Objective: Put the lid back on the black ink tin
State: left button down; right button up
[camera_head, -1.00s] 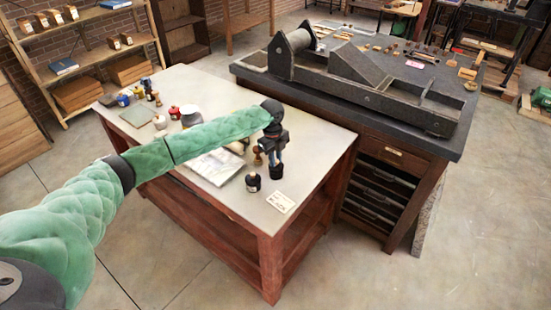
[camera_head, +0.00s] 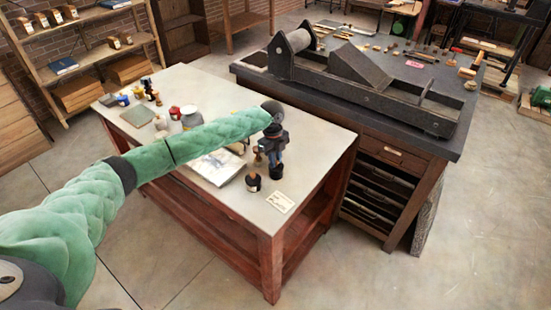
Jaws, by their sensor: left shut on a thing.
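My left gripper (camera_head: 274,157) points down over the near right part of the pale-topped table. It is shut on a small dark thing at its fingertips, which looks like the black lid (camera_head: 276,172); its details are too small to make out. A small black tin (camera_head: 253,184) stands upright on the table, just left of and nearer than the gripper, apart from it. It seems to be the black ink tin; its top is hard to make out. My right gripper is not in view.
The table (camera_head: 310,150) also bears a pale sheet or slab (camera_head: 218,168), a small card (camera_head: 280,202), a red tin (camera_head: 174,112), a blue tin (camera_head: 123,100) and other small items. A dark bench with a press (camera_head: 350,75) stands behind right. The table's right side is clear.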

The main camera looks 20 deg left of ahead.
pick_arm(q)
jog(key=shift+f+p, duration=0.1)
jog(key=shift+p, duration=0.2)
dwell(0.8)
jog(key=c, duration=1.3)
grip_release()
jog(key=shift+o, duration=0.7)
jog(key=o, duration=0.4)
jog(key=shift+r+p, duration=2.6)
jog(key=shift+r, duration=0.95)
